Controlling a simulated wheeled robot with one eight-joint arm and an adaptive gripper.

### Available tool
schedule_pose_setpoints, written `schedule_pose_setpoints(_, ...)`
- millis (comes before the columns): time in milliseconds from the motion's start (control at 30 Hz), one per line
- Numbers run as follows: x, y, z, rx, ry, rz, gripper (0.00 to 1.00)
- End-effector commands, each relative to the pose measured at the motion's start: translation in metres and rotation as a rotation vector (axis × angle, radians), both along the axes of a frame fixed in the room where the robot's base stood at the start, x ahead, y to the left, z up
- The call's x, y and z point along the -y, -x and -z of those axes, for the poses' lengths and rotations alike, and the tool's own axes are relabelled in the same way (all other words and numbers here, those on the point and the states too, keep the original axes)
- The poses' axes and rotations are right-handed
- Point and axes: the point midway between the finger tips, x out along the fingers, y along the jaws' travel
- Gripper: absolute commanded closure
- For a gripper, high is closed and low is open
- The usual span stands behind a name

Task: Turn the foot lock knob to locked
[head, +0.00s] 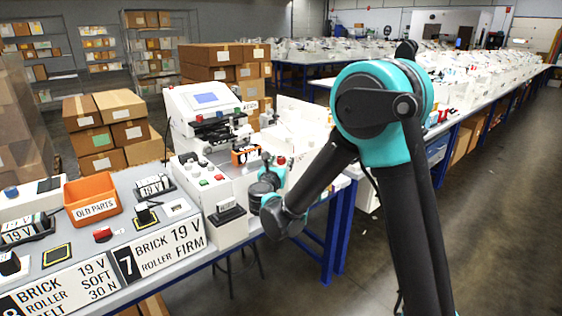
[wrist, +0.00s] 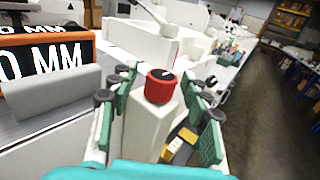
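A red knob (wrist: 160,88) with a dark top and a pale pointer mark sits on a white block (wrist: 148,128) in the wrist view. It is likely the foot lock knob, but I can read no label on it. I see no clear contact; a gap shows on both sides. In the head view my gripper (head: 272,172) is at the end of the plotter bench, partly hidden by my own wrist. A small red spot beside it may be the same knob.
A grey bar (wrist: 55,92) and an orange-black box marked "0 MM" (wrist: 45,60) stand left of my gripper. A yellow-black piece (wrist: 178,147) is below the knob. The white plotter machine (head: 205,115) is behind; open floor lies right.

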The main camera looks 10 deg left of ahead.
Motion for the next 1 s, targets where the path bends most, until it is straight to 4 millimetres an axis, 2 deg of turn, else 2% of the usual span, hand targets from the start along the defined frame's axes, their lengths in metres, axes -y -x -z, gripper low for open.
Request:
schedule_pose_setpoints(167, 0.0, 0.002, 0.0, 0.0, 0.0, -0.001, 0.52)
schedule_pose_setpoints(267, -0.001, 0.009, 0.0, 0.0, 0.0, -0.002, 0.52)
schedule_pose_setpoints(700, -0.001, 0.092, 0.0, 0.0, 0.0, -0.003, 0.52)
schedule_pose_setpoints(833, -0.001, 0.109, 0.0, 0.0, 0.0, -0.002, 0.52)
schedule_pose_setpoints(1000, 0.0, 0.119, 0.0, 0.0, 0.0, 0.0, 0.52)
